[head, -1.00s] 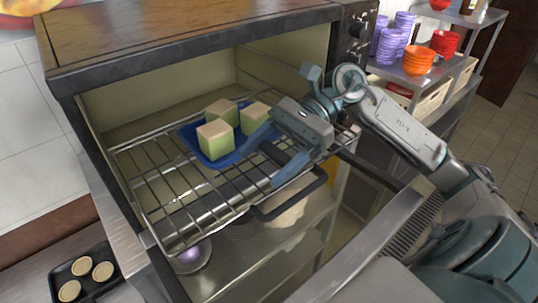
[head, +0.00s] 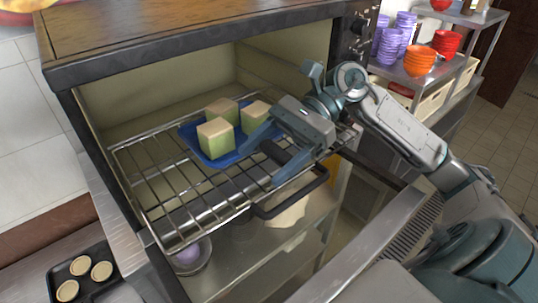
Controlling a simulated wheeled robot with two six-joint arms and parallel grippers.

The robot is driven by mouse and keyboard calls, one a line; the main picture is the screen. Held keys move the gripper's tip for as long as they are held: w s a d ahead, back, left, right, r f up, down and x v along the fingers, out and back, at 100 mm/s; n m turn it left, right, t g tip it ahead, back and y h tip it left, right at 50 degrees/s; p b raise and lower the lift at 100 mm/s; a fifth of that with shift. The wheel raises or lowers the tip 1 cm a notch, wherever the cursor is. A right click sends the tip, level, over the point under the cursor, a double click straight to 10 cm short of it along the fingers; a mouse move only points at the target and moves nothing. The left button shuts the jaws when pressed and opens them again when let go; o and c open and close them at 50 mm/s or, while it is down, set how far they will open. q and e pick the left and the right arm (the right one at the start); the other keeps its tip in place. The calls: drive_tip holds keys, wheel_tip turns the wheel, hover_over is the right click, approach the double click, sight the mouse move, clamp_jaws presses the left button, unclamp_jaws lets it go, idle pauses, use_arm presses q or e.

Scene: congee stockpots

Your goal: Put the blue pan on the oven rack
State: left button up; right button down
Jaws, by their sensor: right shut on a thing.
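The blue pan (head: 226,160) holds three green blocks with tan tops (head: 216,138). It is over the back part of the oven rack (head: 170,196), which is pulled partly out of the open oven (head: 160,105). I cannot tell whether the pan rests fully on the wires. My right gripper (head: 266,152) reaches in from the right and is shut on the near right edge of the pan, partly hiding that side. My left gripper is not in view.
A black tray with pale round tarts (head: 84,272) sits at lower left. A metal shelf (head: 270,255) with a bowl (head: 190,255) is below the rack. Purple cups (head: 390,42) and orange bowls (head: 420,60) stand on a cart at upper right. The front of the rack is bare.

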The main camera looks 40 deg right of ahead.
drive_tip(key=shift+f, duration=0.1)
idle(0.3)
drive_tip(key=shift+c, duration=0.8)
unclamp_jaws()
drive_tip(key=shift+w+d+b, duration=0.1)
drive_tip(key=shift+d+b, duration=0.8)
drive_tip(key=shift+b, duration=0.1)
drive_tip(key=b+v, duration=0.5)
drive_tip(key=v, duration=0.2)
drive_tip(key=shift+d+r, duration=0.3)
drive_tip(key=shift+r, duration=0.05)
drive_tip(key=shift+d+r+b, duration=0.3)
drive_tip(key=shift+d+r, duration=0.1)
drive_tip(key=shift+d, duration=0.2)
